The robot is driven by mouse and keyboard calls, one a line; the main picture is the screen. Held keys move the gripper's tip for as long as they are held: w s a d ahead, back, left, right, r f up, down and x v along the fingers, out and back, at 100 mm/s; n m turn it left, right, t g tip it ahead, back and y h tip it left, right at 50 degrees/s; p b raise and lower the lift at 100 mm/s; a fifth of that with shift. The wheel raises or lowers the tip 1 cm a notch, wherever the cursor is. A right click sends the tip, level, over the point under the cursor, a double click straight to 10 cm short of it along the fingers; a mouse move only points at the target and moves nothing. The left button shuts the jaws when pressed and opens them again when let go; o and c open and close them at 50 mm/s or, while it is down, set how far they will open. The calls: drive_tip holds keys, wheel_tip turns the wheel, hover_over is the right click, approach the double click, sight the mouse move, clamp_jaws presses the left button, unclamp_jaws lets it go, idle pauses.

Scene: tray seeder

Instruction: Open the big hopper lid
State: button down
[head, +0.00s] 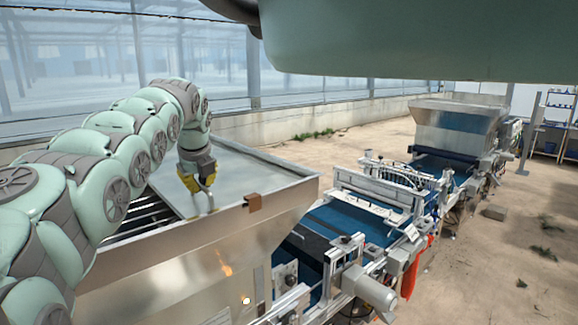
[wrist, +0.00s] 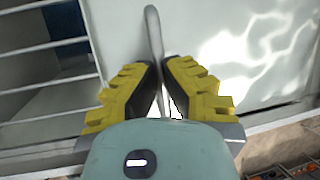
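The big hopper (head: 200,250) is a metal bin at the front left of the head view. Its lid (head: 255,172), a flat grey panel, lies over the right part of the top; it also shows in the wrist view (wrist: 240,50). A curved grey bar handle (wrist: 153,35) stands on the lid near its left edge. My gripper (head: 205,183) is over the lid at this handle. In the wrist view its yellow fingers (wrist: 159,75) close in on both sides of the bar, with no clear gap at the tips.
Dark slats (head: 140,213) show in the uncovered left part of the hopper. A brown bracket (head: 253,202) sits on the front rim. A conveyor line with a blue belt (head: 345,228) runs right, to a second, smaller hopper (head: 458,125). Bare floor lies beyond.

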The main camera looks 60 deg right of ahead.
drive_tip(key=shift+w+a+f, duration=0.1)
drive_tip(key=shift+a+f, duration=0.05)
drive_tip(key=shift+f, duration=0.05)
drive_tip(key=c, duration=1.3)
unclamp_jaws()
drive_tip(key=shift+c, duration=0.2)
drive_tip(key=o, duration=0.3)
drive_tip(key=shift+o, duration=0.2)
drive_tip(key=shift+r, duration=0.1)
drive_tip(key=shift+a+r, duration=0.1)
drive_tip(key=shift+r, duration=0.5)
drive_tip(key=v, duration=1)
drive_tip(key=shift+s+r, duration=0.25)
drive_tip(key=shift+s, duration=0.25)
